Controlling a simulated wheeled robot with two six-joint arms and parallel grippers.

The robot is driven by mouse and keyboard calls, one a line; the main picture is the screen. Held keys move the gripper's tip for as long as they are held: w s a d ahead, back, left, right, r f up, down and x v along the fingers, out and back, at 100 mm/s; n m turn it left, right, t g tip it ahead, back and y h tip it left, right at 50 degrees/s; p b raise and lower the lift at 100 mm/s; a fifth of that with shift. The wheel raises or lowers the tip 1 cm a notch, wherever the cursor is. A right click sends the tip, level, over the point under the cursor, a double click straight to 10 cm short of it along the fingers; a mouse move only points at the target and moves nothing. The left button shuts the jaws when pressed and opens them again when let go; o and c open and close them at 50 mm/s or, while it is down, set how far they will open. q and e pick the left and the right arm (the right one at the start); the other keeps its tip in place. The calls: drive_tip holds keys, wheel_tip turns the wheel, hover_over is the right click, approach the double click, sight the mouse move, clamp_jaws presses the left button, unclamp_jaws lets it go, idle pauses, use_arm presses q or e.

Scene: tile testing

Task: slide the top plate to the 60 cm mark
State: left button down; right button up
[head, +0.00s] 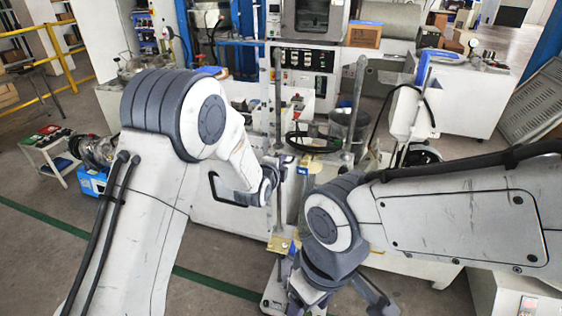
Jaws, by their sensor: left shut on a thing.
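My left gripper (270,182) is at the slim upright post (278,110) in the middle of the view. It is shut on a small part at the post, mostly hidden by the gripper; I cannot tell for sure that this is the top plate. A small yellow block (283,245) sits lower on the post, above a pale base (272,296) on the floor. My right gripper (338,302) is low, to the right of the base, with its fingers spread apart and nothing seen between them. No 60 cm mark is readable.
A machine with a grey column (356,105) and a black handwheel (312,140) stands close behind the post. A low cart (50,148) and a blue box (92,182) are at the left. Floor with a green line (215,284) is clear at lower left.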

idle(0.3)
use_arm(q)
wheel_tip(320, 180, down, 6)
drive_tip(key=b, duration=0.5)
idle(0.5)
wheel_tip(320, 180, down, 6)
drive_tip(key=b, duration=0.5)
idle(0.5)
drive_tip(key=shift+f+b, duration=1.9)
drive_tip(key=shift+f, duration=0.15)
drive_tip(key=c, duration=1)
unclamp_jaws()
drive_tip(key=shift+r, duration=0.25)
drive_tip(key=shift+o, duration=0.2)
